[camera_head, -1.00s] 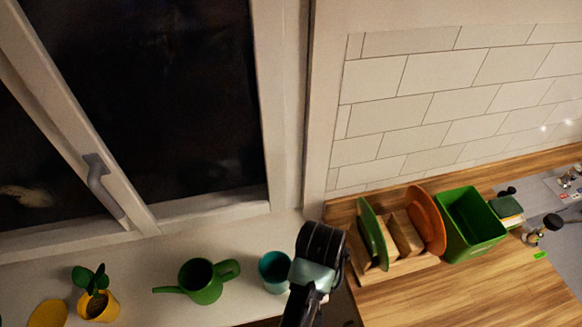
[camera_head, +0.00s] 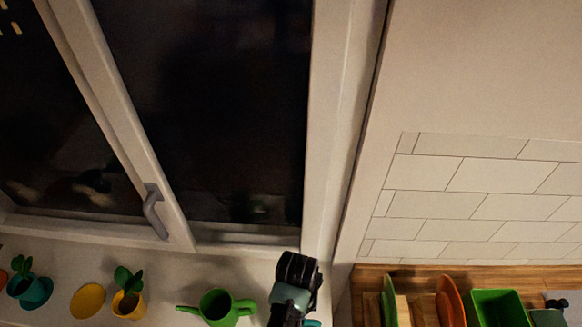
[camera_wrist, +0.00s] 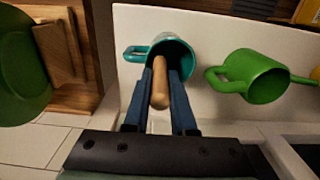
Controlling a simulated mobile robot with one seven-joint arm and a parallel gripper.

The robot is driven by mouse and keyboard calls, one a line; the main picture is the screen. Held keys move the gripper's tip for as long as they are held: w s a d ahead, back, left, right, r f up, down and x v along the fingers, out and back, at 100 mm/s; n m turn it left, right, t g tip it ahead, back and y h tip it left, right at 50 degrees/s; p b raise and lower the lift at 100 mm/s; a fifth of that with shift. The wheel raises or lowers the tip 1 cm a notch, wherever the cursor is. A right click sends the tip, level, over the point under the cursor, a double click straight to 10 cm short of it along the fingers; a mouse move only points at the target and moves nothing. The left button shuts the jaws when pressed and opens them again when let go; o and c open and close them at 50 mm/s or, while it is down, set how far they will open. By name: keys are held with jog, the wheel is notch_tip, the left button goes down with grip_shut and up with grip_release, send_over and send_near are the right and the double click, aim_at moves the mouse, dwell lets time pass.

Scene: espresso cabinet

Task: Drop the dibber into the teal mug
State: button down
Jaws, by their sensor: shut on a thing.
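The dibber (camera_wrist: 160,85), a tan wooden stick, is held between the two blue fingers of my gripper (camera_wrist: 160,98) in the wrist view. My gripper is shut on it. The teal mug (camera_wrist: 134,54) stands on the white sill just beyond the fingertips, its dark opening facing the camera. The dibber's far end overlaps the mug's opening in the picture; I cannot tell whether it is inside. In the head view my arm's end (camera_head: 293,290) hides most of the mug, and only a sliver of teal (camera_head: 312,323) shows beside it. The dibber is hidden there.
A green watering can (camera_head: 218,308) stands on the sill to the left of the arm. Further left are a yellow potted plant (camera_head: 126,302) and a yellow disc (camera_head: 88,300). A rack with plates (camera_head: 450,300) and a green bin (camera_head: 498,308) stand on the wooden counter at right.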

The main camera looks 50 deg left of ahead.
jog(key=shift+w+f, duration=0.15)
jog(key=shift+f, duration=0.6)
jog(key=c, duration=0.7)
grip_release()
jog(key=shift+o, duration=0.2)
